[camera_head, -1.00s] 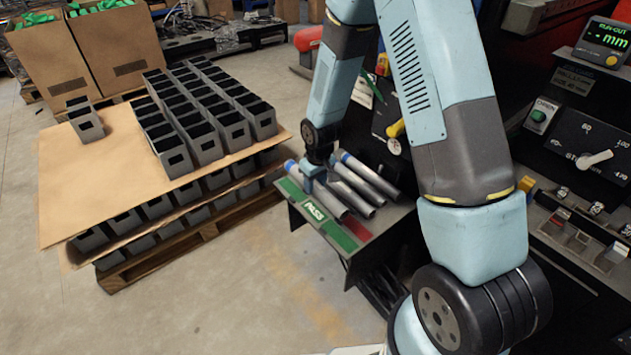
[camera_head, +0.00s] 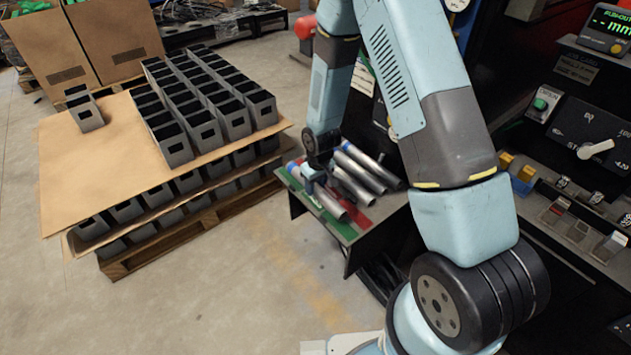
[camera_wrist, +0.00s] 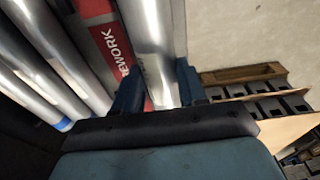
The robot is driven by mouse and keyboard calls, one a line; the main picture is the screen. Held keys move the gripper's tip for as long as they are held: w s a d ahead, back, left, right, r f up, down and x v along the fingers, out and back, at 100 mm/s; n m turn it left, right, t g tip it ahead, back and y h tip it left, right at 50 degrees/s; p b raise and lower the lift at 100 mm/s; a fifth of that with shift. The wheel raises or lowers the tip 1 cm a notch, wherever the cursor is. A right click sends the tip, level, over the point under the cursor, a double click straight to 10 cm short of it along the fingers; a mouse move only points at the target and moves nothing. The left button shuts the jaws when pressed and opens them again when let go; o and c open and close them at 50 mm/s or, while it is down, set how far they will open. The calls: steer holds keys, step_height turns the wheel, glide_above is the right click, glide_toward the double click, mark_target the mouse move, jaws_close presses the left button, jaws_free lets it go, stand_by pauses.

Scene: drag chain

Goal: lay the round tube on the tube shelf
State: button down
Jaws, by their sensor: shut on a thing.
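The round tube (camera_head: 328,202) is a grey metal tube with a blue band at its far end. My gripper (camera_head: 310,182) is shut on it from above; the wrist view shows the tube (camera_wrist: 153,40) between my two blue fingers (camera_wrist: 160,90). The tube lies lengthwise over the green strip (camera_head: 343,230) at the left edge of the tube shelf (camera_head: 372,232). I cannot tell if it rests on the surface or hangs just above it. A red strip marked REWORK (camera_wrist: 112,45) separates it from several other tubes (camera_wrist: 45,55) on the right.
A pallet (camera_head: 215,212) with cardboard sheets and several grey boxes (camera_head: 232,112) stands left of the shelf. A machine panel (camera_head: 585,130) with knobs and switches is at the right. The floor (camera_head: 240,290) in front is clear.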

steer(key=shift+f, duration=1.55)
steer(key=c, duration=0.5)
jaws_free()
steer(key=shift+c, duration=0.2)
step_height(320, 180, up, 14)
steer(key=s, duration=0.1)
steer(key=shift+s+d+f, duration=0.15)
steer(key=shift+d+f, duration=0.1)
steer(key=shift+d, duration=0.15)
